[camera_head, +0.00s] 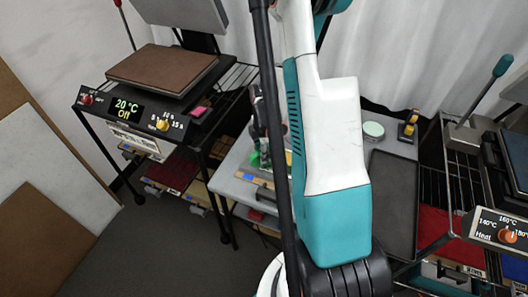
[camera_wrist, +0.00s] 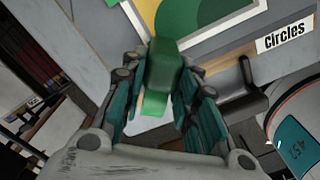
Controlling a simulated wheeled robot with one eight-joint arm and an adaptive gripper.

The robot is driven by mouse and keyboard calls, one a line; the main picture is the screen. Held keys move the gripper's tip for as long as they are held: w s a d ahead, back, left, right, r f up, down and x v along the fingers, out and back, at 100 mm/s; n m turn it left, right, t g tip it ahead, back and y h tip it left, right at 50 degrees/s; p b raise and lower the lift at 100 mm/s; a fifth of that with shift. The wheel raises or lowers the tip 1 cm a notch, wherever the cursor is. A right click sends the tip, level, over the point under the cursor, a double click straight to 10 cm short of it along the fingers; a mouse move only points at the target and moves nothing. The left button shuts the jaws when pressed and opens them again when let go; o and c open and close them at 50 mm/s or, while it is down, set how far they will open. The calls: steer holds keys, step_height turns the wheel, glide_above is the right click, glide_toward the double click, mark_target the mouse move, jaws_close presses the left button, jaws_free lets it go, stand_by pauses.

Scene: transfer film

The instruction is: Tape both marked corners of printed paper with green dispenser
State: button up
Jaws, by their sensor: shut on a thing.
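My gripper (camera_wrist: 163,88) is shut on the green dispenser (camera_wrist: 164,66), which sits between its teal fingers in the wrist view. The printed paper (camera_wrist: 205,28), with green and yellow circle shapes, lies just beyond the dispenser at the top of that view. Whether the dispenser touches the paper, I cannot tell. The marked corners and any tape on them cannot be made out. In the head view my gripper (camera_head: 258,143) is over the grey table, with a green bit of the dispenser (camera_head: 256,159) showing low beside it. My arm hides much of the table there.
A "Circles" label (camera_wrist: 285,37) is beside the paper. A heat press reading 20 °C Off (camera_head: 150,110) stands left, another press (camera_head: 498,232) right. A dark mat (camera_head: 391,195), a round tin (camera_head: 373,130) and a yellow-black object (camera_head: 408,126) are right of my arm.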

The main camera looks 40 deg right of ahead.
steer(key=shift+f+b, duration=0.55)
steer(key=shift+b, duration=0.2)
stand_by(1.9)
steer(key=shift+r, duration=0.1)
steer(key=shift+r+p, duration=2.1)
steer(key=shift+r, duration=1.35)
